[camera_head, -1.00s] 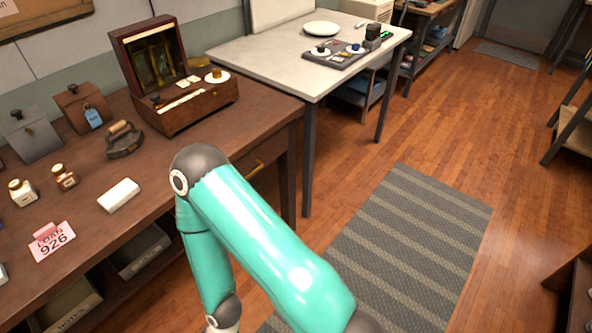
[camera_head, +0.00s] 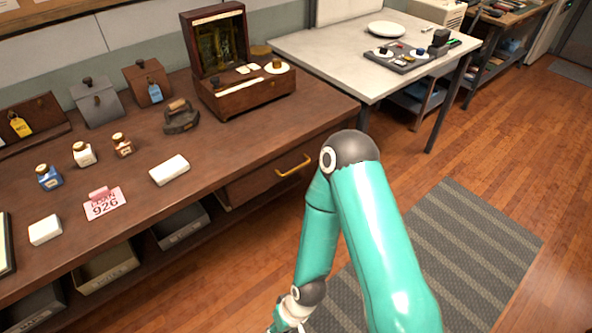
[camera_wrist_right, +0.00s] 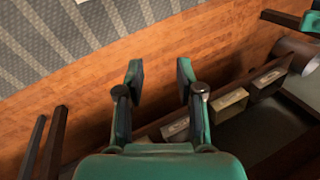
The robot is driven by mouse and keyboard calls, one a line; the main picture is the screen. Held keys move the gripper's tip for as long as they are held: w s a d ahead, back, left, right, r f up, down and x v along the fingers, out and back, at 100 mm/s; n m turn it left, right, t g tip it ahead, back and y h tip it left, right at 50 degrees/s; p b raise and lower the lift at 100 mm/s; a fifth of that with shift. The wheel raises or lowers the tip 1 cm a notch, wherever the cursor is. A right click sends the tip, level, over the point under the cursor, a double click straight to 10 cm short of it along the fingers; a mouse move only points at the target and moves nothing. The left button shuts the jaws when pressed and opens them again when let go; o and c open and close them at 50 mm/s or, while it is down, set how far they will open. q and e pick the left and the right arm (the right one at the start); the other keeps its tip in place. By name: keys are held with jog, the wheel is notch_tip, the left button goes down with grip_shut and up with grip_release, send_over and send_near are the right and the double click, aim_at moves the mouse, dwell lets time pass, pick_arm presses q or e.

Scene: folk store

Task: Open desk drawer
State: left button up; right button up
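The wooden desk (camera_head: 228,153) has a drawer (camera_head: 262,187) under the right part of its top. The drawer front looks flush with the desk, with a brass bar handle (camera_head: 293,166). My right arm comes in from the lower right, and its elbow is just right of the drawer. My right gripper is mostly cut off at the bottom edge of the head view, low and well away from the handle. In the right wrist view my right gripper (camera_wrist_right: 158,80) is open, with floor between its fingers and nothing held. My left gripper is not in view.
Labelled bins (camera_head: 181,226) stand below the desk, and show in the right wrist view (camera_wrist_right: 229,104). An open wooden case (camera_head: 240,95), an iron (camera_head: 181,117) and small bottles sit on the desk. A striped rug (camera_head: 470,260) covers floor at right. A white table (camera_head: 350,65) stands behind.

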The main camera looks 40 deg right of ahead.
jog(key=n+t+h+b, duration=0.3)
jog(key=n+t+b, duration=1.2)
jog(key=n+b, duration=0.95)
send_near(297, 167)
jog(key=w+f+m+b, duration=0.1)
jog(key=w, duration=0.2)
jog(key=w+f+m+b, duration=0.1)
jog(key=w+b, duration=0.1)
jog(key=w, duration=0.1)
jog(key=w+f+m+b, duration=0.1)
jog(key=w, duration=0.3)
jog(key=shift+a+m, duration=0.25)
jog(key=shift+a, duration=0.05)
